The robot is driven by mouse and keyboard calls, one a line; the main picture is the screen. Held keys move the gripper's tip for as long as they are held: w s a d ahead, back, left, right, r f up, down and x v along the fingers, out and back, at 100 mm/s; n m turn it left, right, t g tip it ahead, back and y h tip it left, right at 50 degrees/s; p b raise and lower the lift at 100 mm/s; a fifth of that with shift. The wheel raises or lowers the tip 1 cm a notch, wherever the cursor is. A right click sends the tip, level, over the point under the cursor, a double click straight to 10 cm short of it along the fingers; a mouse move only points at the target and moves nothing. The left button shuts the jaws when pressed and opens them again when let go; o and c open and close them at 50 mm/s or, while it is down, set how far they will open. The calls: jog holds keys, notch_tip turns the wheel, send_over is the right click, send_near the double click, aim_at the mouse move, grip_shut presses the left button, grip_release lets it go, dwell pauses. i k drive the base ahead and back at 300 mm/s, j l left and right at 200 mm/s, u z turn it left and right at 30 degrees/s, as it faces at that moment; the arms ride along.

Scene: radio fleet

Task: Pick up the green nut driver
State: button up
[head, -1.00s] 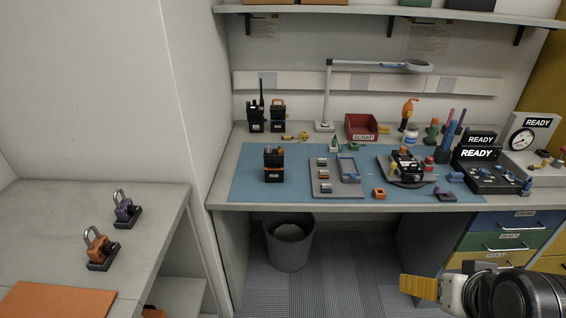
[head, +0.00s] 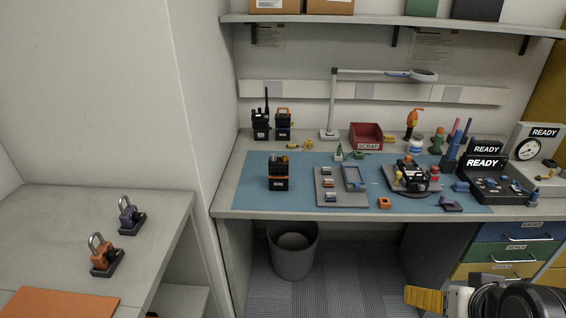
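A green upright object (head: 437,141) stands at the back right of the bench, beside a dark holder (head: 450,158) with blue and pink sticks. It may be the green nut driver, but it is too small to be sure. A small green piece (head: 358,155) lies near the red scrap bin. My gripper (head: 425,299) shows at the bottom right, low in front of the bench and well apart from these objects. A yellow finger is visible; whether the gripper is open or shut cannot be seen.
A blue mat (head: 235,197) covers the bench, bearing a radio (head: 279,174), a grey parts tray (head: 326,204) and a round stand. A lamp (head: 333,105) and red scrap bin (head: 366,136) stand behind. READY displays (head: 484,163) crowd the right. A waste bin (head: 292,256) is below.

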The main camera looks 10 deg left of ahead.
aim_at(436, 146)
jog(key=i+l, duration=1.05)
jog(key=i, duration=0.3)
jog(key=i+l, duration=0.55)
jog(key=i+u, duration=0.05)
jog(key=i, duration=0.05)
